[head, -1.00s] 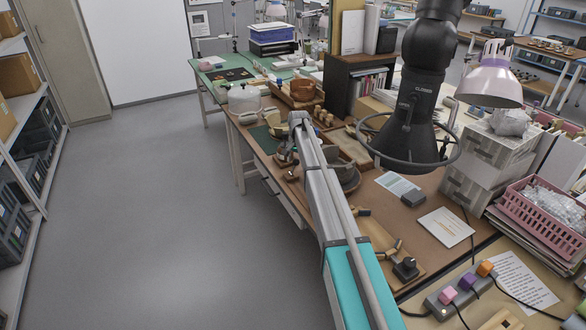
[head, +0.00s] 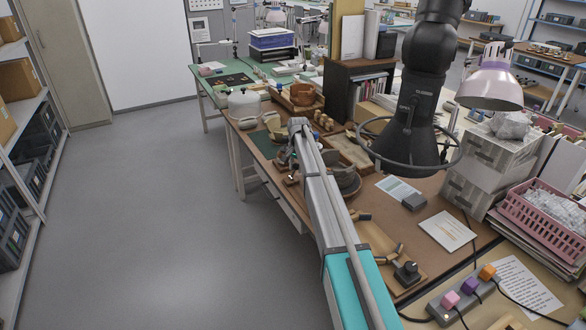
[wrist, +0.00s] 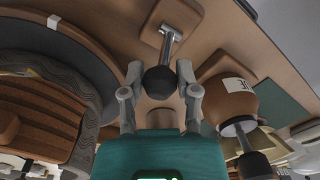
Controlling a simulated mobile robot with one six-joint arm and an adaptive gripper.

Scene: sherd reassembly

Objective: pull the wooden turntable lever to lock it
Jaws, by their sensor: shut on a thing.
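In the wrist view, a black ball knob (wrist: 160,80) sits on a short metal rod (wrist: 168,45) that rises from a wooden block (wrist: 170,20); this looks like the lever. My gripper (wrist: 160,86) has its two grey fingers on either side of the knob, shut on it. The turntable (wrist: 95,62) shows at the left as a dark round disc with ribbed brown pottery on it. In the head view the turntable (head: 348,182) is partly behind my arm. My gripper and the lever are mostly hidden there.
A round brown piece with a white label (wrist: 232,98) stands close at the right of my gripper. In the head view, a wooden board with a black knob (head: 407,272), a pink basket (head: 545,200) and a power strip (head: 462,293) lie nearer right. The left floor is clear.

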